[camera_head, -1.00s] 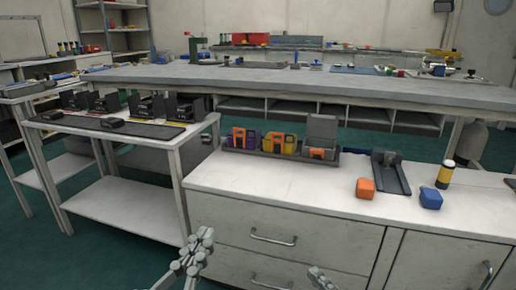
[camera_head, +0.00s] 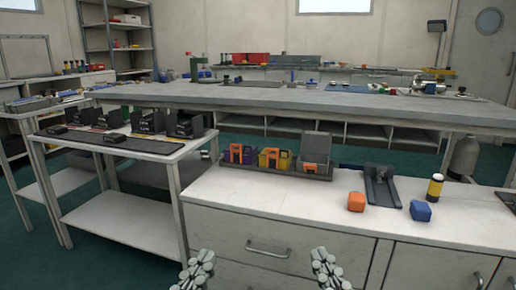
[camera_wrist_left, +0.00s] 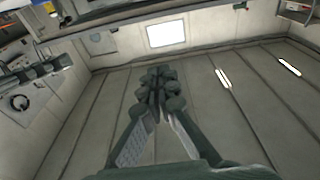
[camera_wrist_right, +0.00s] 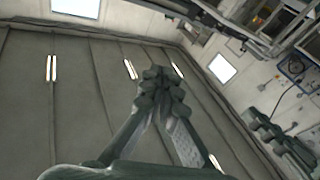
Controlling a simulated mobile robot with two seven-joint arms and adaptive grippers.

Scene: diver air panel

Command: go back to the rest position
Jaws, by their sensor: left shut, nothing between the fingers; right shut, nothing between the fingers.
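My left gripper (camera_head: 197,268) shows at the bottom of the head view, in front of the white drawer cabinet. It is shut and empty, and its closed fingers also show in the left wrist view (camera_wrist_left: 160,92). My right gripper (camera_head: 326,268) is to its right at the bottom of the head view, apart from it and at about the same height. It is shut and empty too, with its closed fingers in the right wrist view (camera_wrist_right: 160,92). Both wrist views look up past the fingers at walls and ceiling. Neither gripper touches anything.
The white cabinet (camera_head: 280,215) bears a tray with orange, purple and yellow items, an orange block (camera_head: 356,201), a blue block (camera_head: 420,211) and a yellow-black cylinder (camera_head: 435,187). A side table (camera_head: 125,215) with black devices stands left. A long grey bench (camera_head: 300,99) runs behind.

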